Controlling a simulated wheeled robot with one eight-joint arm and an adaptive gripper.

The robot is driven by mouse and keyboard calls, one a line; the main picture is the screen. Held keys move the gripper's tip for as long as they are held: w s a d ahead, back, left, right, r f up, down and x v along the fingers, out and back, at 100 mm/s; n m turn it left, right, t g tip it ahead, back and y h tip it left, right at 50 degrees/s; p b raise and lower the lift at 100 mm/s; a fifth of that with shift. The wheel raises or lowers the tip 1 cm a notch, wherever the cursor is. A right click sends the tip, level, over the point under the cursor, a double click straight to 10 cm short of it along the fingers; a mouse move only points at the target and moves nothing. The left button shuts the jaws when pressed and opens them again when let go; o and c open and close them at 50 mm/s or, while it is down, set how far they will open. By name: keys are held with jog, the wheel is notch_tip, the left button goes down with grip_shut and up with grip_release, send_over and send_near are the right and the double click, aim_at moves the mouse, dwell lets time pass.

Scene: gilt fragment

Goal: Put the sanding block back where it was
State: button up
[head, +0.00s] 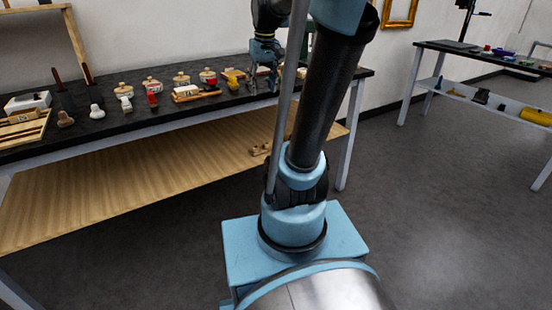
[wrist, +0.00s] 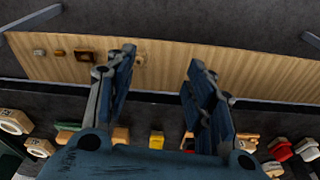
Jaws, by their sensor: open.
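My gripper (head: 262,82) is low over the right part of the black workbench top (head: 130,123), fingers pointing down. In the wrist view my gripper (wrist: 162,64) shows its two fingers spread wide, with nothing between the tips. I cannot tell for sure which thing is the sanding block. A small yellow piece (head: 234,77) lies on the bench just left of the gripper. A wooden tray or board with small pieces (head: 195,93) lies further left. Small brown blocks (wrist: 85,56) lie on the wooden lower shelf (wrist: 240,72) in the wrist view.
Several lidded jars (head: 152,84) line the back of the bench. A red-topped item (head: 152,99) and white pieces (head: 97,111) stand in front. A box (head: 28,103) is at the far left. My arm hides part of the bench's right end. A second table (head: 470,55) stands at right.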

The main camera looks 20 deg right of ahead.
jog(key=s+f+m, duration=0.1)
jog(key=s+f, duration=1.7)
jog(key=s, duration=0.1)
jog(key=shift+s+m, duration=0.25)
jog(key=shift+m, duration=0.15)
jog(key=shift+w+f, duration=0.15)
jog(key=shift+w, duration=0.3)
